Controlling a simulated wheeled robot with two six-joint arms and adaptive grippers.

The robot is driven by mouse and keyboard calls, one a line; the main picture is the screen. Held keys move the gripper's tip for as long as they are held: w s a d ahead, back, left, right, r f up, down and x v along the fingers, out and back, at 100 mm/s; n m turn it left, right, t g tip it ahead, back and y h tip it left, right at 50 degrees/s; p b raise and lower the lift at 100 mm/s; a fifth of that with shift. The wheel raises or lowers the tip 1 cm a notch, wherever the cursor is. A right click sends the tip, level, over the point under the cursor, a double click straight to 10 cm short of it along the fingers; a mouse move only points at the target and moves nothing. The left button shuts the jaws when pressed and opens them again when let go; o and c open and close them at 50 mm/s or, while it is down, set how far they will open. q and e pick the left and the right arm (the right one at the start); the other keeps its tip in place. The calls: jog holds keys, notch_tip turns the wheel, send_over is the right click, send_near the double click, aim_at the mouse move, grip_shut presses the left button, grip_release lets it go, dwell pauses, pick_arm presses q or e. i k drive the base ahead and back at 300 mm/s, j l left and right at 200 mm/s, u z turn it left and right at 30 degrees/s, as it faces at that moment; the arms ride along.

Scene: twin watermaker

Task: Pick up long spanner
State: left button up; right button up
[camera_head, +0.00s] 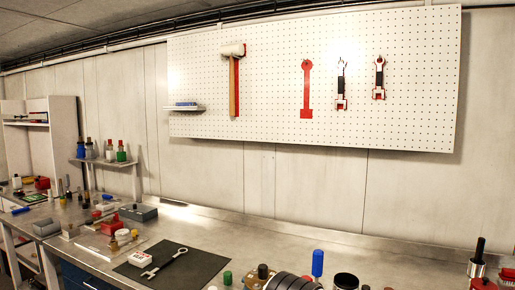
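A long dark-handled spanner with light metal ends (166,263) lies diagonally on a black mat (205,264) on the workbench. Its near open end is beside a white and red box (140,259); I cannot tell whether they touch. Two shorter spanners hang on the white pegboard, one in the middle (341,84) and one to its right (379,77), each with red showing around it. A bare red spanner shape (306,90) is on the board to their left. Neither of my grippers is in view.
A hammer (234,82) hangs on the pegboard (270,85). Dark round parts (290,281), a blue cylinder (318,262) and a black jar (346,281) stand along the front edge. A grey box (139,213) and red parts stand left. The bench behind the mat is mostly clear.

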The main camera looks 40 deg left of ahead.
aim_at(162, 265)
jog(key=u, duration=1.95)
jog(key=i+j+u, duration=0.15)
jog(key=i, duration=0.15)
jog(key=i+j+u, duration=0.2)
jog(key=i, duration=0.15)
jog(key=l, duration=0.1)
